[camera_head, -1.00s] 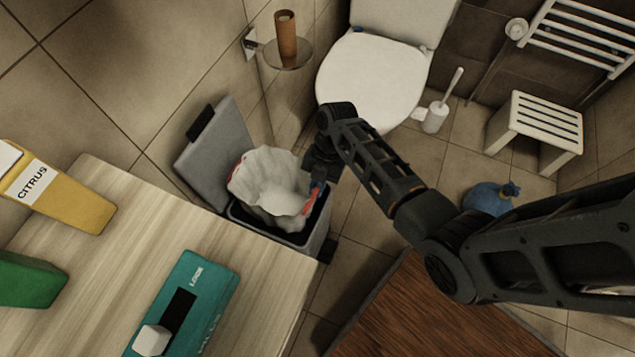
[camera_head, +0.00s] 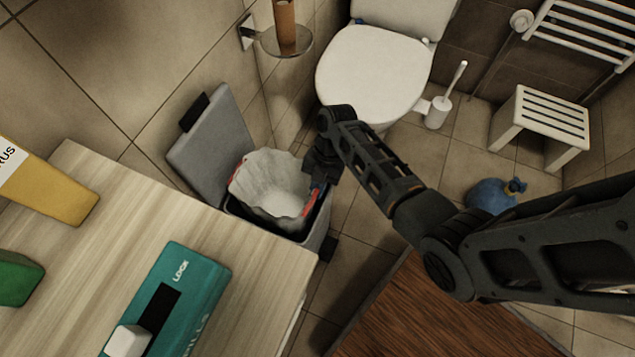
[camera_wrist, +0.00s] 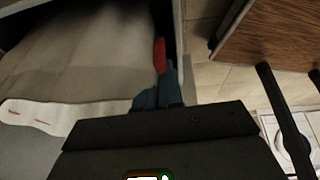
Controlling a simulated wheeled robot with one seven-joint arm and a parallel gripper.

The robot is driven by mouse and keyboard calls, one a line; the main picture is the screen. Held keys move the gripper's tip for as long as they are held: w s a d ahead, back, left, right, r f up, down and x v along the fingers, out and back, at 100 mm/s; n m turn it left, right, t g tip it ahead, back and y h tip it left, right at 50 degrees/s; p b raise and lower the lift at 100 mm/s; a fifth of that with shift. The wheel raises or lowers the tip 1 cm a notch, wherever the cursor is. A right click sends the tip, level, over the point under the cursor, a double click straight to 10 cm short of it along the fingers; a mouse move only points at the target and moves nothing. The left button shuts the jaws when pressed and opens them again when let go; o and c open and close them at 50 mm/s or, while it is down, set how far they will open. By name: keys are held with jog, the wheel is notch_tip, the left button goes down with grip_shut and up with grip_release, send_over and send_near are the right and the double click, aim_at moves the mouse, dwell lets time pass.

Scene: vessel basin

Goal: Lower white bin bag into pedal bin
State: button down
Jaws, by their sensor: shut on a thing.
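The white bin bag (camera_head: 268,180) hangs open-mouthed in the mouth of the grey pedal bin (camera_head: 312,238), with red showing at its rim. Its lower part is hidden inside the bin. The bin's lid (camera_head: 213,145) stands open at the back left. My gripper (camera_head: 316,187) is at the bag's right edge, shut on its rim by a red part. In the wrist view the fingers (camera_wrist: 158,92) meet at the red strip, with the pale bag (camera_wrist: 75,60) to the left and the bin's wall beside it.
A wooden counter (camera_head: 120,215) with a teal box (camera_head: 172,305) stands close at the left of the bin. A toilet (camera_head: 370,80), toilet brush (camera_head: 440,108), white stool (camera_head: 543,125) and tied blue bag (camera_head: 492,196) are beyond my arm. A glass shelf (camera_head: 287,42) juts from the wall.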

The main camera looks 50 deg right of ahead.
jog(key=shift+f+b, duration=2.25)
jog(key=shift+f, duration=0.6)
jog(key=c, duration=1.2)
grip_release()
jog(key=shift+s, duration=0.1)
jog(key=shift+c, duration=0.5)
jog(key=o, duration=0.4)
jog(key=shift+o, duration=0.2)
jog(key=shift+s+f, duration=0.1)
jog(key=shift+w+r+p, duration=0.2)
jog(key=shift+r+p, duration=4)
jog(key=shift+r, duration=0.45)
